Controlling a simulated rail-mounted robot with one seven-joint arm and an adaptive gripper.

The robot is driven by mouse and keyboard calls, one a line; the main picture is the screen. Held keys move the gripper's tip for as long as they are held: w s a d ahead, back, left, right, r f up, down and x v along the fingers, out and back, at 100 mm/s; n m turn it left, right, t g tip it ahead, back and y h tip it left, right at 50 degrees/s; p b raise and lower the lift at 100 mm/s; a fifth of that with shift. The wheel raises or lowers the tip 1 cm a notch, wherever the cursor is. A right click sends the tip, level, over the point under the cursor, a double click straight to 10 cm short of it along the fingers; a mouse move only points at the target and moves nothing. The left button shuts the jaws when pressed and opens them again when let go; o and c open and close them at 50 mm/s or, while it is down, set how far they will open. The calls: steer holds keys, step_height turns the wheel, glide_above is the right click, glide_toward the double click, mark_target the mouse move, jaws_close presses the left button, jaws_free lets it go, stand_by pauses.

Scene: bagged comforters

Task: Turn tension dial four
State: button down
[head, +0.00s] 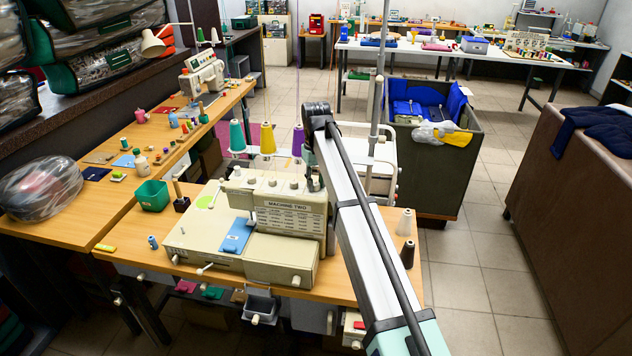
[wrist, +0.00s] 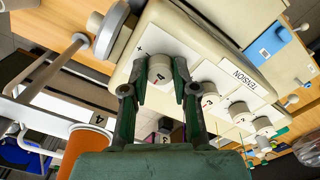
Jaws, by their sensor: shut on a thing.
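The cream sewing machine marked "MACHINE TWO" (head: 282,222) stands on the wooden table. The other off-white dials, such as the nearest one (wrist: 208,89), run in a row to the right, clear of the fingers.
Thread cones, teal (head: 237,135) and yellow (head: 267,139), stand behind the machine. White (head: 404,221) and brown (head: 408,254) cones stand at the table's right end.

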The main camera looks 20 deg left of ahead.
mark_target(316, 183)
steer(key=c, duration=0.9)
jaws_free()
steer(key=shift+r, duration=0.1)
step_height(316, 183, up, 12)
steer(key=shift+f, duration=0.2)
